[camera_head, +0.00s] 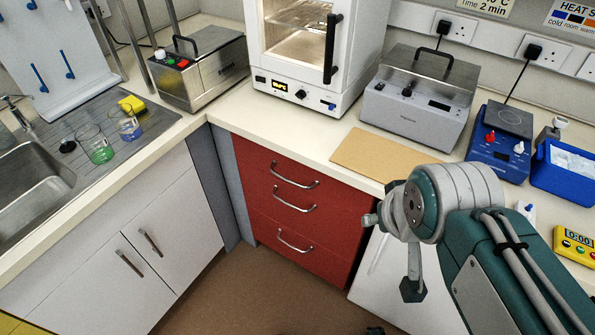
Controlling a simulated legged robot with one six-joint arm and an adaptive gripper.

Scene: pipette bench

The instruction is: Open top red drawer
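The top red drawer (255,158) is in the upper part of the red cabinet under the counter, near the middle of the view. Its front looks flush and shut. Its curved silver handle (295,183) shows clear of any contact. Two more silver handles are below it, the middle one (294,205) close under it and the lowest one (294,247) further down. My teal and grey arm is at the right, its bent joint to the right of the cabinet and apart from the top handle. I cannot make out my gripper's fingers.
White cupboard doors (150,245) stand left of the drawers. The brown floor (230,300) in front is mostly clear. On the counter above are a white oven (315,70), a grey bath (415,105), a tan board (375,155) and a blue tub (565,185).

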